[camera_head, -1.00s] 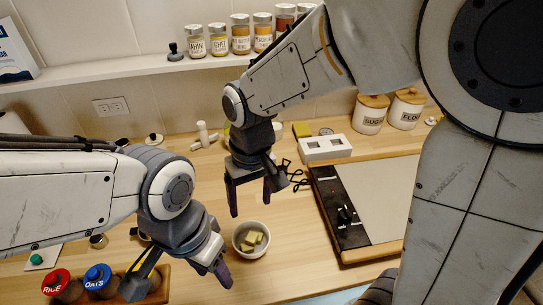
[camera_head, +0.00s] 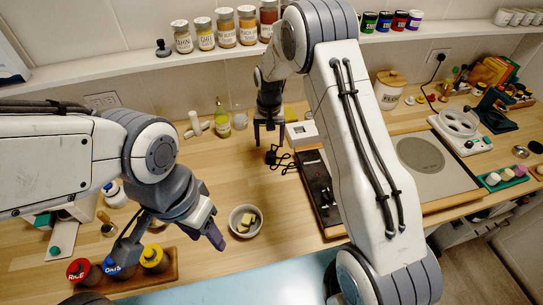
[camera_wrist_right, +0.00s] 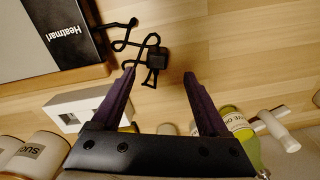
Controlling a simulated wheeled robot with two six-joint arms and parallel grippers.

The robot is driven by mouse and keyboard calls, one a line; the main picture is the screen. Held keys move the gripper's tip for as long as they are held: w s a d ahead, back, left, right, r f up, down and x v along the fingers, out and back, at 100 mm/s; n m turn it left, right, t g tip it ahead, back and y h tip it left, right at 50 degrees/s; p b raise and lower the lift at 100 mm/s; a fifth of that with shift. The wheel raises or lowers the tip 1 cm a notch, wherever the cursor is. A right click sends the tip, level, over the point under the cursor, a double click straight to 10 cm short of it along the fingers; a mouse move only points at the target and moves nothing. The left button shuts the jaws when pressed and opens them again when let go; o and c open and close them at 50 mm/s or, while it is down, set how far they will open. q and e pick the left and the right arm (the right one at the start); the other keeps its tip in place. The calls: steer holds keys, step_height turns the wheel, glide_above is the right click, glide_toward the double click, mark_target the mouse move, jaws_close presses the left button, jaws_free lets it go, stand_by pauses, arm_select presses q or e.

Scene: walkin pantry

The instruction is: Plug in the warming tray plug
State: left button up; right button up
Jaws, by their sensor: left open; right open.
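The warming tray (camera_head: 445,187) has a pale top and a black control strip (camera_head: 318,190); its black front, marked "Heatmari", shows in the right wrist view (camera_wrist_right: 55,28). Its small black plug (camera_head: 271,157) lies on the wooden counter with a looped black cord, left of the tray; it also shows in the right wrist view (camera_wrist_right: 157,59). My right gripper (camera_head: 270,139) is open and empty above the counter, with the plug just beyond and between its fingertips (camera_wrist_right: 158,74). My left gripper (camera_head: 168,248) is open and empty near the jars. A wall outlet (camera_head: 102,101) is at the left back.
A bowl with yellow pieces (camera_head: 245,221) sits in front. A jar rack (camera_head: 135,277) is at front left. A shelf with jars (camera_head: 205,35) runs above. Another outlet (camera_head: 438,56) holds a black plug.

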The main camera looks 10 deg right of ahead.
mark_target(271, 154)
steer(key=shift+s+f+p, duration=0.1)
steer(key=shift+f+p, duration=0.25)
steer(key=f+p, duration=0.2)
steer(key=f, duration=0.1)
steer(key=shift+s+d+f, duration=0.1)
steer(key=shift+d+f, duration=0.1)
steer(key=shift+f, duration=0.55)
jaws_close()
